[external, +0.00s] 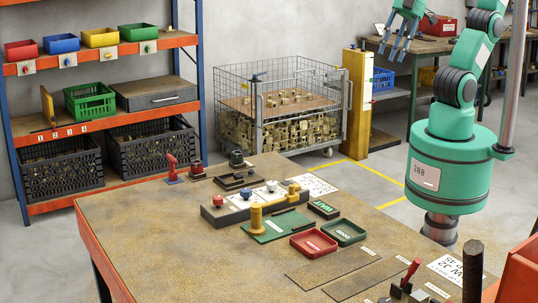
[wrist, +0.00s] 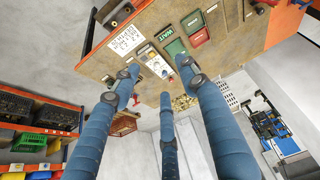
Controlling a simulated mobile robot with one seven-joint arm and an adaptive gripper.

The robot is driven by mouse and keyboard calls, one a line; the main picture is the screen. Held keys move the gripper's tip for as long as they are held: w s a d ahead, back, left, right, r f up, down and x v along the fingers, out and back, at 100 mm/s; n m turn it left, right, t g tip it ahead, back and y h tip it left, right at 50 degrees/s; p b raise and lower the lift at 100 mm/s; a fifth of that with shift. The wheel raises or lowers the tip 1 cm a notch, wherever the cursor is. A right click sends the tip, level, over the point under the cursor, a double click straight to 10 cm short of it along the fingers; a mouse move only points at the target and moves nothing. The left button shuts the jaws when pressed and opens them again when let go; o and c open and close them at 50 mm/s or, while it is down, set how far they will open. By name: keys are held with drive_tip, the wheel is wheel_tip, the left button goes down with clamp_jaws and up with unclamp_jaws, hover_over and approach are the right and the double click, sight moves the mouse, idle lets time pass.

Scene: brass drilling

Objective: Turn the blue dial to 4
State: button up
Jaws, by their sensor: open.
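A blue dial (external: 246,194) sits on a white plate on the dark control box in the middle of the workbench. Its pointer and numbers are too small to read. In the wrist view the white plates (wrist: 151,58) of this box show beyond my fingers, with small knobs on them; I cannot tell the dial's setting there. My gripper (external: 396,48) is open and empty, high above the far right side of the bench and well apart from the dial. Its blue fingers (wrist: 160,84) are spread in the wrist view.
A red knob (external: 218,200) and a yellow post (external: 256,217) stand close to the blue dial. Red tray (external: 313,243) and green tray (external: 344,232) lie in front. A red-handled lever (external: 411,271) stands at the near right. The air above the bench is clear.

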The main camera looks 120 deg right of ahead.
drive_tip(key=w+d+r+n+g+p, duration=0.15)
drive_tip(key=w+n, duration=0.25)
drive_tip(key=w, duration=0.8)
drive_tip(key=n+g+p, duration=0.4)
drive_tip(key=n+p, duration=0.2)
drive_tip(key=n, duration=0.6)
hover_over(246, 190)
wheel_tip(246, 190, down, 26)
drive_tip(key=shift+d+r, duration=0.1)
drive_tip(key=shift+r, duration=0.05)
wheel_tip(246, 190, down, 14)
drive_tip(key=shift+r, duration=0.1)
clamp_jaws()
